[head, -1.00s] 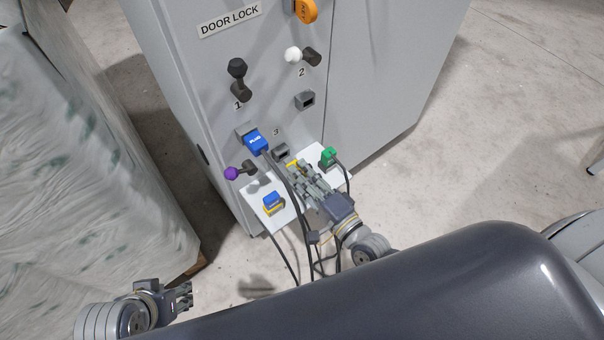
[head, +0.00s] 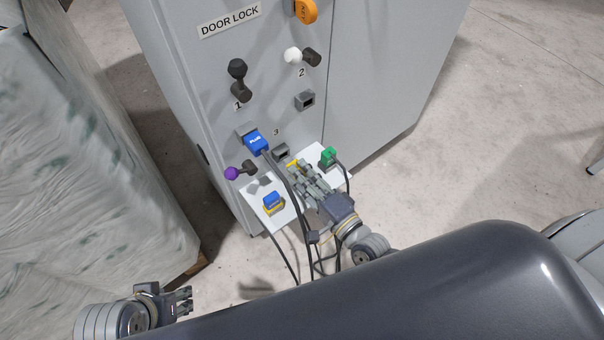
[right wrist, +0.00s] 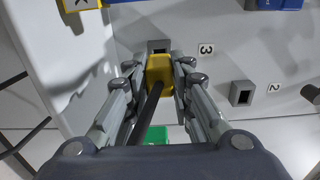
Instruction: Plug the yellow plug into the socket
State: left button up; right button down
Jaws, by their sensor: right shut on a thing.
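The yellow plug (right wrist: 160,70) is held between the fingers of my right gripper (right wrist: 160,76), its dark cable trailing back toward the wrist. In the head view my right gripper (head: 300,172) mostly hides the plug; a bit of yellow (head: 292,163) shows. A grey socket (right wrist: 158,46) by the label 3 lies straight ahead of the plug, very close; I cannot tell if they touch. This socket (head: 281,151) also shows in the head view, just above the white shelf. My left gripper (head: 183,299) is empty and open at lower left, far from the panel.
A blue plug (head: 256,142) sits in a socket left of label 3. Another socket (head: 305,101) is empty. The white shelf (head: 283,219) bears a green plug (head: 328,157) and a blue-yellow block (head: 273,204). A purple-knobbed lever (head: 238,172) juts out; dark cables hang near my right arm.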

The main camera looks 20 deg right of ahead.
dwell(0.4)
jog(key=shift+x, duration=1.35)
jog(key=shift+w, duration=0.15)
jog(key=c, duration=1.3)
grip_release()
jog(key=shift+s+d+f, duration=0.1)
jog(key=shift+s, duration=0.4)
jog(key=v, duration=1.1)
